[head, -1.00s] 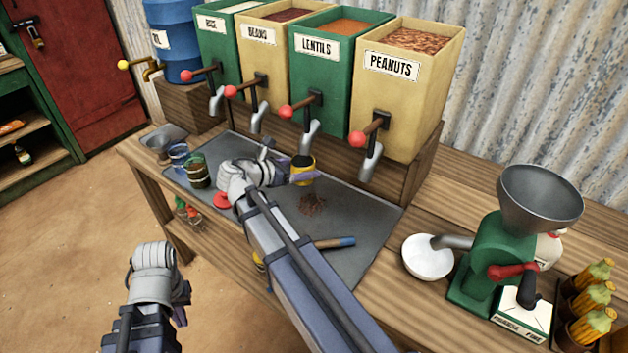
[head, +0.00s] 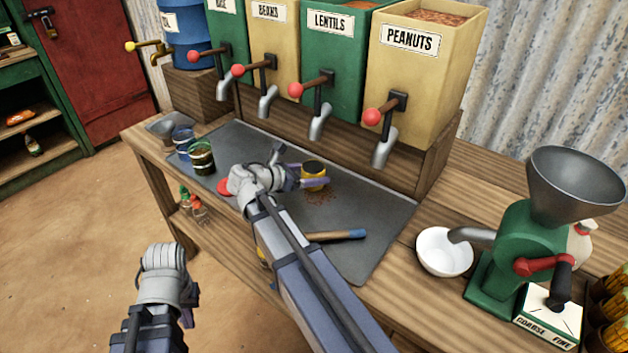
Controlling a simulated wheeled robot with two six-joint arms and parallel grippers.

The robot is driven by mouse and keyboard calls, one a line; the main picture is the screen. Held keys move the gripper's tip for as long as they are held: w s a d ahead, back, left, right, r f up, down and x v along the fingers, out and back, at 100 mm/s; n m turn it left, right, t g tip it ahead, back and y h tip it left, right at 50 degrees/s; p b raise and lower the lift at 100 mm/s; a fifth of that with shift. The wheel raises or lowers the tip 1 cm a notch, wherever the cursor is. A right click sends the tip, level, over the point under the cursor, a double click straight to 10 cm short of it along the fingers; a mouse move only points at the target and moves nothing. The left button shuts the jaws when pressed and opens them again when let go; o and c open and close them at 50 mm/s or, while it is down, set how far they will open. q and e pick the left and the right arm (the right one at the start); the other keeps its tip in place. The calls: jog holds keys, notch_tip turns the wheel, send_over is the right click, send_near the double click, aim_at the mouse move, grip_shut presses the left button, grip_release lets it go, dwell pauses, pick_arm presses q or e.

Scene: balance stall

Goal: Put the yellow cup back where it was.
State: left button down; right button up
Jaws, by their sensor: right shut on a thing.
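The yellow cup (head: 312,180) has a dark top and is upright by the small brown spill (head: 322,196) on the grey mat (head: 385,218). My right gripper (head: 311,183) is shut on the cup from the left side. I cannot tell whether the cup's base touches the mat. A blue cup (head: 183,144) and a green cup (head: 202,160) stand at the mat's left end. A red disc (head: 225,187) lies partly behind my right wrist. My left gripper (head: 165,270) hangs in front of the bench, away from the cups; its fingers do not show clearly.
Dispensers with red-knobbed levers and spouts line the back, including lentils (head: 327,60) and peanuts (head: 415,85). A blue-ended wooden tool (head: 335,235) lies on the mat. A white bowl (head: 444,251) and green grinder (head: 525,240) stand at the right.

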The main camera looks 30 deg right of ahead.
jog(key=shift+d, duration=0.2)
jog(key=shift+a, duration=0.1)
jog(key=shift+f, duration=0.15)
jog(key=o, duration=1.4)
jog(key=shift+o, duration=0.2)
jog(key=shift+a+r+p, duration=0.1)
jog(key=shift+r+p, duration=0.2)
jog(key=p+v, duration=0.4)
jog(key=v, duration=0.6)
jog(key=shift+a+r, duration=0.1)
jog(key=shift+a, duration=0.1)
jog(key=shift+s+a+r, duration=0.15)
jog(key=shift+a, duration=0.45)
